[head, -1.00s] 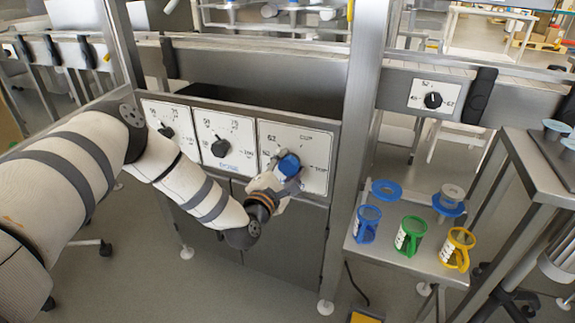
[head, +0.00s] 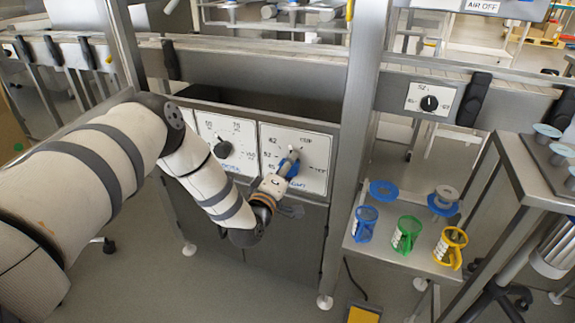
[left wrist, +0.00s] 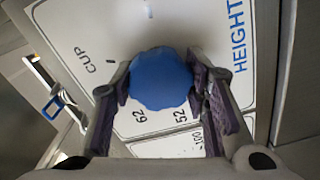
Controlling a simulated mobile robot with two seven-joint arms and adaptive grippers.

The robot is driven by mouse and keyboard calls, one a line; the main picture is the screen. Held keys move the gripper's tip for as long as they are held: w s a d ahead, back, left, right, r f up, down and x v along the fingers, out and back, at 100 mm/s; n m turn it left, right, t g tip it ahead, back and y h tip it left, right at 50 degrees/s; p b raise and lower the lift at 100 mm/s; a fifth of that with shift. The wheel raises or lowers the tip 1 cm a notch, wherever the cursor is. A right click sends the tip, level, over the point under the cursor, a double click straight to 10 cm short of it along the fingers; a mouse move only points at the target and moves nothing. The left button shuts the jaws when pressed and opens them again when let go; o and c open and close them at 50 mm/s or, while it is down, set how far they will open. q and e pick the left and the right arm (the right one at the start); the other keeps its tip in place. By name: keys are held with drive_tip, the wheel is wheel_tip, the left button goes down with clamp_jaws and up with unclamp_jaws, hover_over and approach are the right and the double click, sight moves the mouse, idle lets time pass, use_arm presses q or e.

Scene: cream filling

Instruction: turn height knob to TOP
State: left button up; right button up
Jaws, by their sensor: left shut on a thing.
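The blue height knob (head: 290,167) is on the right-hand white dial plate (head: 315,158), which has marks such as 52, 62, CUP and TOP. My left gripper (head: 287,166) reaches it from the lower left and is shut on it. In the left wrist view the round blue knob (left wrist: 160,79) sits between the two finger pads (left wrist: 158,85). The word HEIGHT, CUP, 62 and 52 show around it on the plate (left wrist: 95,35). The knob's pointer is hidden, so its setting cannot be told. My right gripper is not in view.
Another dial with a black knob (head: 222,149) is left of the height dial, partly behind my left arm. A steel post (head: 347,150) stands just right of the panel. A shelf (head: 405,258) at the right holds blue, green and yellow cups.

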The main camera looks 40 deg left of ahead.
use_arm(q)
drive_tip(key=m, duration=0.3)
drive_tip(key=shift+r+m+p, duration=0.15)
drive_tip(key=shift+m+p, duration=0.25)
drive_tip(key=m, duration=0.3)
drive_tip(key=shift+m+p, duration=0.3)
drive_tip(key=shift+p, duration=0.05)
drive_tip(key=m+p, duration=0.1)
drive_tip(key=m, duration=0.5)
drive_tip(key=shift+d, duration=0.1)
drive_tip(key=m, duration=0.4)
drive_tip(key=shift+m, duration=0.4)
drive_tip(key=shift+d+m, duration=0.1)
drive_tip(key=shift+m, duration=1.7)
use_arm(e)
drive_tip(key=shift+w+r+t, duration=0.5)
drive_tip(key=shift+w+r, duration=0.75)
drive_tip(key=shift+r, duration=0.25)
use_arm(q)
drive_tip(key=o, duration=1.2)
drive_tip(key=shift+c, duration=0.2)
